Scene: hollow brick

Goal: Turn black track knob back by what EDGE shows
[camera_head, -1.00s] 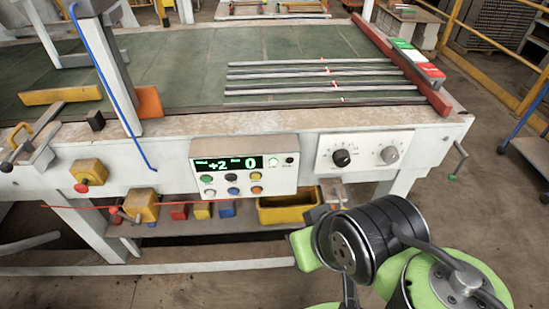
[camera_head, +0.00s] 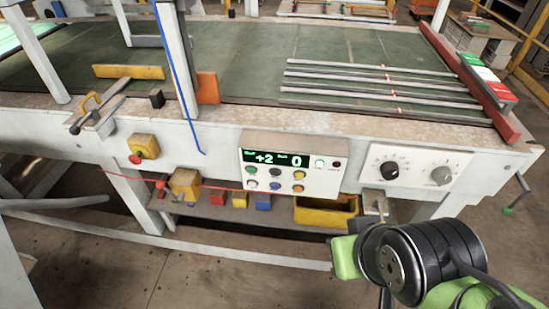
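The black track knob (camera_head: 389,170) is on the left of a white dial plate (camera_head: 414,165) on the machine's front. A grey knob (camera_head: 441,175) is on the same plate to its right. The display (camera_head: 275,159) on the control box reads "+2" on the left and "0" on the right in green; its small labels are too blurred to read surely. My arm's green and black wrist (camera_head: 405,262) is at lower right, below the dial plate and apart from the knob. My gripper's fingers do not show.
Coloured buttons sit under the display. A yellow bin (camera_head: 325,211) and several coloured blocks stand on the low shelf. A crank handle (camera_head: 515,195) sticks out at the right end. A red stop button (camera_head: 135,159) is at left. Several metal bars (camera_head: 370,78) lie on the green belt.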

